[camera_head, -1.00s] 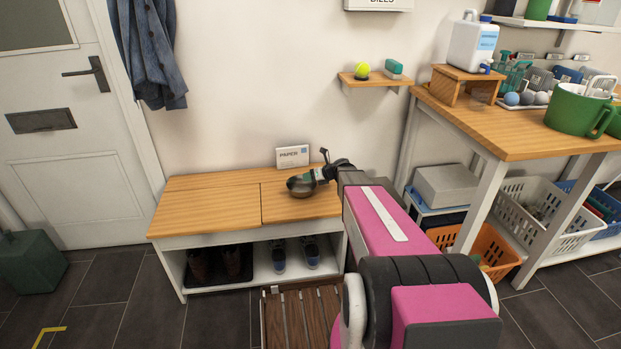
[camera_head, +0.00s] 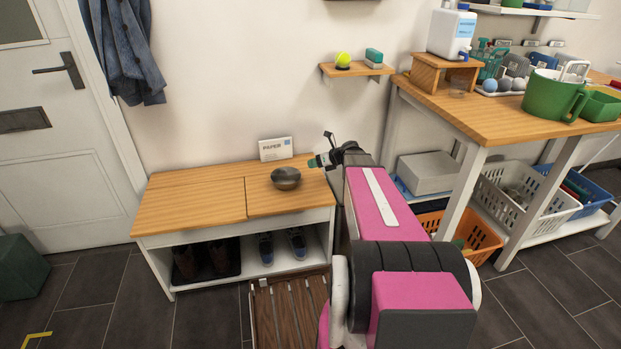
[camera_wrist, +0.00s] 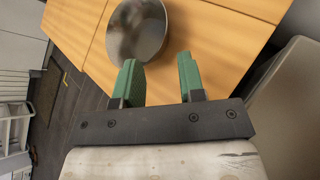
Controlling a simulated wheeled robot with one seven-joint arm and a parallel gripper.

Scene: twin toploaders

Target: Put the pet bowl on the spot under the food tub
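The pet bowl is a round dark metal bowl (camera_head: 286,178) on the right part of the wooden bench top (camera_head: 195,197). In the wrist view the bowl (camera_wrist: 139,28) lies just beyond the fingertips, with no finger on it. My gripper (camera_head: 318,161) is to the right of the bowl, slightly above the bench. Its two green fingers (camera_wrist: 158,78) are apart with nothing between them. A white tub with a blue label and tap (camera_head: 451,33) stands on a small wooden stand (camera_head: 427,72) on the right table; I cannot tell whether it is the food tub.
A paper sign (camera_head: 276,149) stands at the back of the bench. Shoes sit beneath the bench top. The right table (camera_head: 495,122) holds a green jug (camera_head: 553,95) and several small items. A wall shelf (camera_head: 355,70) holds a yellow-green ball. The left bench top is clear.

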